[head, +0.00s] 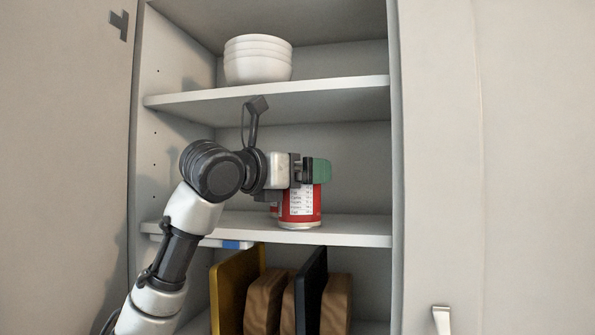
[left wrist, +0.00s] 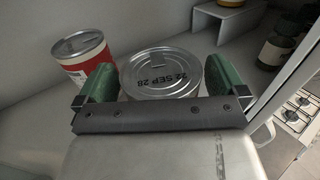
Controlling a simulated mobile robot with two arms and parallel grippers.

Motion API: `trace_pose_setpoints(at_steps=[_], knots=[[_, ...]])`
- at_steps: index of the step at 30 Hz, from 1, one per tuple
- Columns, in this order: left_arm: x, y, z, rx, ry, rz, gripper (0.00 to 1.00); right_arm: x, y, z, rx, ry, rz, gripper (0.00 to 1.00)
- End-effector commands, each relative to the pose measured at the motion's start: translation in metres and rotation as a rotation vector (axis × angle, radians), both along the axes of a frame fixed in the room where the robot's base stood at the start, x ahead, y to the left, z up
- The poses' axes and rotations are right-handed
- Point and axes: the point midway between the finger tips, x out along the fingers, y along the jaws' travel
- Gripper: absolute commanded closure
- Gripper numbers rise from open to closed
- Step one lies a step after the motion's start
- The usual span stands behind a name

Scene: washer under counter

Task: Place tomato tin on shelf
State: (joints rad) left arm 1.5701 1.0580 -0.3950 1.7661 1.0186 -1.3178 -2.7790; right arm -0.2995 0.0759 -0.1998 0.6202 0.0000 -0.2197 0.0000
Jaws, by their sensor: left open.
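The red tomato tin (head: 300,207) with a white label stands upright on the middle shelf (head: 360,230). In the left wrist view its silver lid (left wrist: 160,72), marked 22 SEP 28, lies between my fingers. My left gripper (head: 308,172) reaches in from the left and is open around the tin's upper part, with one green finger (left wrist: 97,88) on each side. Whether the fingers touch it I cannot tell. The gripper hides the tin's top in the head view. My right gripper is not in view.
A second red-and-white tin (left wrist: 84,55) stands close by on the left in the wrist view. White stacked bowls (head: 258,60) sit on the upper shelf (head: 340,88) above my arm. Several boards (head: 235,285) stand below. The shelf is clear to the tin's right in the head view.

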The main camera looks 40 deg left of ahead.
Motion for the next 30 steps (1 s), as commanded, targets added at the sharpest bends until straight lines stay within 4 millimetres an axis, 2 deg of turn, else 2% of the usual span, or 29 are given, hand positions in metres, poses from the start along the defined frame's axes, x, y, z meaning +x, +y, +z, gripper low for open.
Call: trace_pose_setpoints(at_steps=[9,15,30], knots=[[-0.049,0.003,-0.001,0.001,-0.005,0.001,0.00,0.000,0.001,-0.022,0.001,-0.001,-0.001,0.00],[-0.072,0.003,0.001,0.000,-0.003,0.000,0.00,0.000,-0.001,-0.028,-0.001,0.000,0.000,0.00],[-0.075,0.003,0.002,0.000,0.000,0.000,0.00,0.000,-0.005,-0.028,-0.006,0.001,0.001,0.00]])
